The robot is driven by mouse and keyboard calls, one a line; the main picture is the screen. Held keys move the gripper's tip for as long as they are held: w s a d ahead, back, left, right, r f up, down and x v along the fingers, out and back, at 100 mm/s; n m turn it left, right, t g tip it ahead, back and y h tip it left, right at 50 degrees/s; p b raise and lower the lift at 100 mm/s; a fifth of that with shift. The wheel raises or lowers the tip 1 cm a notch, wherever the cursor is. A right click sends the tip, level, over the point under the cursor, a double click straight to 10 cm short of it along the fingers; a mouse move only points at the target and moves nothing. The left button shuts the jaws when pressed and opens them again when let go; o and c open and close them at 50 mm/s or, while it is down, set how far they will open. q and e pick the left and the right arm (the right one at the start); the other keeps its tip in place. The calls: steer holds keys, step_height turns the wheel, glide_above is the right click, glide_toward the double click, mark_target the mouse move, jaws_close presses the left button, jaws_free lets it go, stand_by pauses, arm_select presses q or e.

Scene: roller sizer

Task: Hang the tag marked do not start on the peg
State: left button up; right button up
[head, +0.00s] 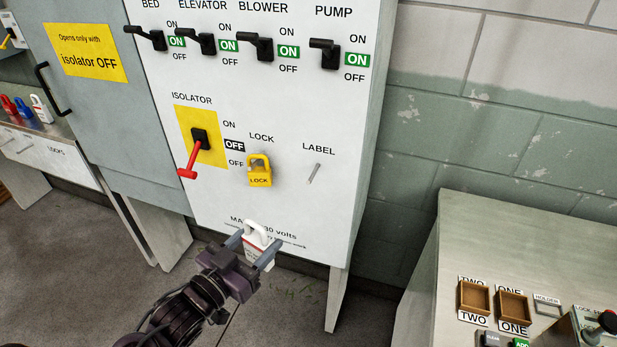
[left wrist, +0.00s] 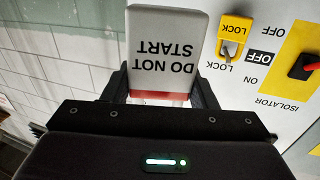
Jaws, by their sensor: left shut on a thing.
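My left gripper (head: 252,252) is shut on the white tag (head: 256,238), which has a hook-like loop at its top. In the left wrist view the tag (left wrist: 166,50) shows the words DO NOT START upside down and a red band near the fingers. The tag is in front of the lower part of the white panel, below and left of the peg (head: 314,173). The peg is a thin metal pin under the word LABEL, and it is bare. My right gripper is not in view.
A yellow padlock (head: 259,171) hangs beside the red isolator handle (head: 188,160), whose OFF label is highlighted. Several black switches line the panel's top. A grey console (head: 448,250) with small wooden trays stands at the right.

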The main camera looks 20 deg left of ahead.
arm_select(q)
steer(key=w+r+p, duration=0.1)
steer(key=w+p, duration=0.3)
steer(key=p, duration=0.1)
steer(key=b, duration=0.3)
glide_toward(322, 178)
steer(key=shift+r+x, duration=0.25)
steer(key=shift+x, duration=1)
steer(key=shift+r+x, duration=0.25)
steer(key=shift+x, duration=1.05)
steer(key=shift+w+d+f+b, duration=0.1)
steer(key=shift+w+f+b, duration=0.2)
steer(key=shift+w+f, duration=0.15)
